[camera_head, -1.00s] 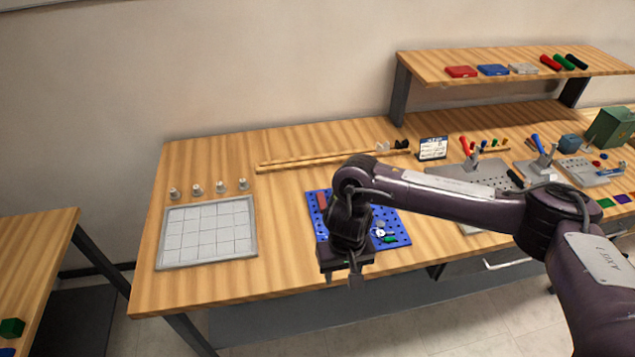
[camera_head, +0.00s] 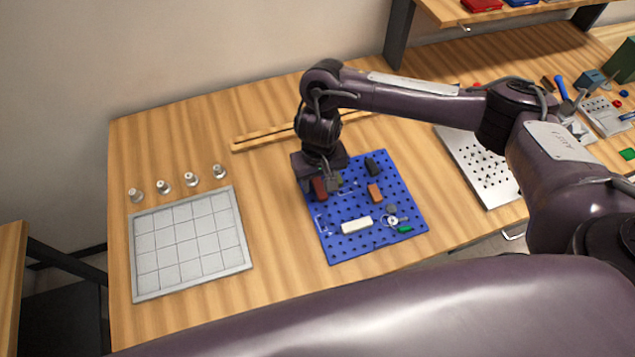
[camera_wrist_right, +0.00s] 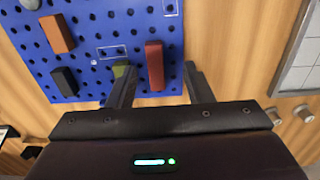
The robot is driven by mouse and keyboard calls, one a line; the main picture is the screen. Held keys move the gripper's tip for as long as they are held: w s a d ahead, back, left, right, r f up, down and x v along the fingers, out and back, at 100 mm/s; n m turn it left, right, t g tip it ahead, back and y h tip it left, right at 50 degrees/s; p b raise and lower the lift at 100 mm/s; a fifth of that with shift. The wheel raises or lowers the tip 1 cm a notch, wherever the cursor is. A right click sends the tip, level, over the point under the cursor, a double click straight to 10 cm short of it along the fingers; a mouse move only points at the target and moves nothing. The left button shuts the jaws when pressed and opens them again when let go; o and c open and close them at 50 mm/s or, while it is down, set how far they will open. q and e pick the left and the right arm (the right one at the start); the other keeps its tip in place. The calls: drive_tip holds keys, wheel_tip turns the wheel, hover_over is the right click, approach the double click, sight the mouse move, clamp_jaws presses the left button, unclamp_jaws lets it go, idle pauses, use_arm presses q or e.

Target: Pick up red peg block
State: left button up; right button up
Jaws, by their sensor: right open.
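The red peg block (camera_wrist_right: 155,66) is a long red bar on the blue pegboard (camera_head: 345,252). In the right wrist view it lies between the two open fingers of my right gripper (camera_wrist_right: 160,85), nearer the tips. In the head view the red peg block (camera_head: 319,187) shows at the board's upper left, partly hidden by my right gripper (camera_head: 322,178). My right gripper is open and points down over the board. An olive-green block (camera_wrist_right: 121,70) sits right beside the left finger in the wrist view. My left gripper is not in view.
The board also holds an orange block (camera_head: 375,193), a black block (camera_head: 372,167), a white block (camera_head: 356,225) and a green piece (camera_head: 405,229). A grey grid tray (camera_head: 190,245) lies to the left, with several small metal knobs behind it. A wooden rail (camera_head: 262,138) lies behind.

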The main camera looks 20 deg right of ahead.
sight(321, 191)
drive_tip(key=f, duration=0.2)
drive_tip(key=shift+d+f+b, duration=0.25)
drive_tip(key=shift+f+b, duration=0.15)
drive_tip(key=shift+w+d+f, duration=0.1)
drive_tip(key=shift+w+f, duration=0.05)
drive_tip(key=shift+f, duration=0.45)
drive_tip(key=shift+w+f, duration=0.15)
drive_tip(key=shift+f, duration=0.45)
drive_tip(key=shift+c, duration=1.6)
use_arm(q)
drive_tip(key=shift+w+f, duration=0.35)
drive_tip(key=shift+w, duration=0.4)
use_arm(e)
clamp_jaws()
